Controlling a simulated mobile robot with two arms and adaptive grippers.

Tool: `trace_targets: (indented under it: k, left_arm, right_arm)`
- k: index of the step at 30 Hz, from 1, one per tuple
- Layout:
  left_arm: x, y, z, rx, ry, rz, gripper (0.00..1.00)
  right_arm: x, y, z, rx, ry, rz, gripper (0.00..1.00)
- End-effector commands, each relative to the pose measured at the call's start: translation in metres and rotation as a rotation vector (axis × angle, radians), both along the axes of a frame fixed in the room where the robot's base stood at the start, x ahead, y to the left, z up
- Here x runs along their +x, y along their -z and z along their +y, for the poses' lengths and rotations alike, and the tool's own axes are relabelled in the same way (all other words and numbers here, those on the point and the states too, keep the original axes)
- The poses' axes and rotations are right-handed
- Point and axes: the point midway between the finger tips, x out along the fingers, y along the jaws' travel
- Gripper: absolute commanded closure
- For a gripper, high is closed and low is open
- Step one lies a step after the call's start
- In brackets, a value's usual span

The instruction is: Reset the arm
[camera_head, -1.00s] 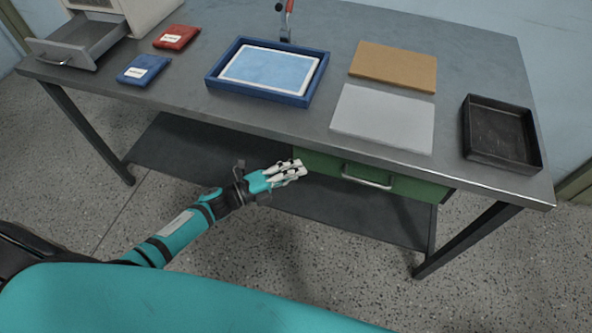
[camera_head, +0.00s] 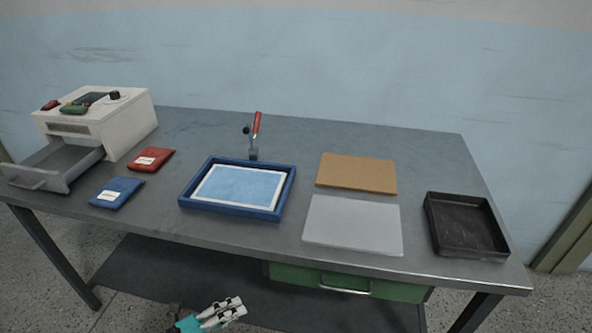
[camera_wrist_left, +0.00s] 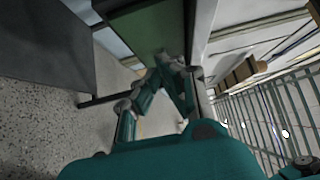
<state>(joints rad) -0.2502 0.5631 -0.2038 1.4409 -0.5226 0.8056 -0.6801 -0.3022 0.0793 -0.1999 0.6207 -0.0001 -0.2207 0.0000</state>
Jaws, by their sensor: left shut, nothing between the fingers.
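My left gripper (camera_head: 222,313) is at the bottom of the head view, in front of the table and below its front edge. Its pale fingers are shut and empty, and it touches nothing that I can see. The left wrist view shows teal finger linkages (camera_wrist_left: 150,95) close to a green panel (camera_wrist_left: 155,30). My right gripper is not in view.
The grey table (camera_head: 290,135) holds a blue tray (camera_head: 187,197) with a light blue sheet, a brown board (camera_head: 357,173), a grey board (camera_head: 352,224), a black tray (camera_head: 466,225), red (camera_head: 151,159) and blue (camera_head: 116,192) packets, and a white machine (camera_head: 125,125) with its drawer open. A green drawer (camera_head: 300,277) hangs below.

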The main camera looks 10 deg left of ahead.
Motion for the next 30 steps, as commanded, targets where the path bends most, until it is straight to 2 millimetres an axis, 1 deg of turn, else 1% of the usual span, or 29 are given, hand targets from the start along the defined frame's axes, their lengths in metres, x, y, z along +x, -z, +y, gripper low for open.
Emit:
trace_targets:
  k: [2, 5, 8, 9, 11, 12, 14, 15, 17, 18, 20, 21, 23, 24, 27, 30]
  left_arm:
    - [0.001, 0.004, 0.002, -0.007, -0.016, 0.018, 1.00]
    - [0.004, 0.027, 0.013, -0.048, -0.109, 0.124, 1.00]
    - [0.000, 0.077, 0.034, -0.134, -0.289, 0.332, 1.00]
    - [-0.008, 0.103, 0.043, -0.178, -0.378, 0.437, 1.00]
    - [-0.025, 0.143, 0.055, -0.245, -0.516, 0.597, 1.00]
    - [-0.040, 0.170, 0.061, -0.288, -0.607, 0.702, 1.00]
    - [-0.068, 0.206, 0.066, -0.347, -0.735, 0.848, 1.00]
    - [-0.089, 0.229, 0.067, -0.383, -0.818, 0.941, 1.00]
    - [-0.124, 0.259, 0.066, -0.432, -0.938, 1.076, 1.00]
    - [-0.150, 0.277, 0.063, -0.460, -1.017, 1.162, 1.00]
    - [-0.189, 0.300, 0.056, -0.498, -1.130, 1.284, 1.00]
    - [-0.214, 0.312, 0.051, -0.518, -1.201, 1.358, 1.00]
    - [-0.250, 0.326, 0.041, -0.542, -1.299, 1.457, 1.00]
    - [-0.272, 0.332, 0.035, -0.556, -1.356, 1.514, 1.00]
    - [-0.314, 0.342, 0.021, -0.574, -1.470, 1.622, 1.00]
    - [-0.340, 0.347, 0.012, -0.580, -1.539, 1.684, 1.00]
  right_arm:
    - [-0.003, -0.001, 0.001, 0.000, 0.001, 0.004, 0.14]
    - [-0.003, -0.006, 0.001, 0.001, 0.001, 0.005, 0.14]
    - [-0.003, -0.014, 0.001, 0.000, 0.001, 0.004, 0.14]
    - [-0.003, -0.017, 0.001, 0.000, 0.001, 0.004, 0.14]
    - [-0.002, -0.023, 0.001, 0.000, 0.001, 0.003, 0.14]
    - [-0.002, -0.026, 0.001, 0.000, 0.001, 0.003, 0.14]
    - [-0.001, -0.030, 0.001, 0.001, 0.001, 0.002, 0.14]
    - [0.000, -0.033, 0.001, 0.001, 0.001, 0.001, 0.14]
    - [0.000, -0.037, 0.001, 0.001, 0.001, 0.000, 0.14]
    - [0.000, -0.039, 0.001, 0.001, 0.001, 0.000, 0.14]
    - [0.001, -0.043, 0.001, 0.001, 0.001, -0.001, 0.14]
    - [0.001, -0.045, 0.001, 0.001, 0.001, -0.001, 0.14]
    - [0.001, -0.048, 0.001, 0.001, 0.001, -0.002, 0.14]
    - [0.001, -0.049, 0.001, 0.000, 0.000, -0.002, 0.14]
    - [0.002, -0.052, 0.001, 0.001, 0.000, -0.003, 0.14]
    - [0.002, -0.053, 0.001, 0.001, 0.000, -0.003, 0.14]
